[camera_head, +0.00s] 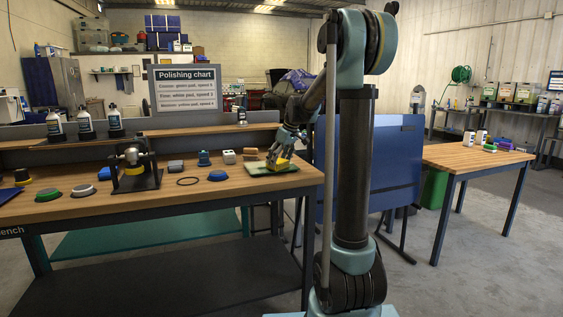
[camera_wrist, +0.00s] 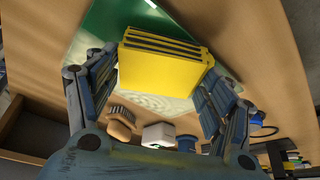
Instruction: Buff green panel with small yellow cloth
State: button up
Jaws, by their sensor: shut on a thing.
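The small yellow cloth (camera_wrist: 160,72) is a folded block with layered edges, held between the two fingers of my gripper (camera_wrist: 162,80). In the head view, my gripper (camera_head: 277,153) reaches down at the right end of the wooden bench, with the yellow cloth (camera_head: 282,163) under it. The green panel (camera_head: 257,170) lies flat on the bench beneath the cloth. In the wrist view, the panel (camera_wrist: 115,20) is plain dark green at the top and has a pale, swirled haze nearer the gripper. The cloth covers part of the panel; I cannot tell whether they touch.
Beside the panel stand a brown brush (camera_wrist: 121,122), a white block (camera_head: 229,157) and a blue spool-shaped item (camera_head: 204,158). A second table (camera_head: 462,158) stands at right.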

jog(key=shift+s+a, duration=0.55)
jog(key=shift+a, duration=1.35)
jog(key=shift+s+a, duration=0.5)
jog(key=shift+a, duration=1.4)
jog(key=shift+s+a, duration=0.55)
jog(key=shift+a, duration=1.35)
jog(key=shift+w+a, duration=0.3)
jog(key=shift+w, duration=0.95)
jog(key=shift+w+a, duration=0.35)
jog(key=shift+w, duration=0.85)
jog(key=shift+w+a, duration=0.3)
jog(key=shift+w, duration=0.95)
jog(key=shift+w+d, duration=0.25)
jog(key=shift+d, duration=0.7)
jog(key=shift+w+d, duration=0.2)
jog(key=shift+d, duration=0.75)
jog(key=shift+w+d, duration=0.7)
jog(key=shift+d, duration=1.8)
jog(key=shift+w+d, duration=0.7)
jog(key=shift+d, duration=1.8)
jog(key=shift+w+d, duration=0.7)
jog(key=shift+d, duration=1.8)
jog(key=shift+s+a, duration=0.25)
jog(key=shift+a, duration=0.75)
jog(key=shift+s+a, duration=0.25)
jog(key=shift+a, duration=0.7)
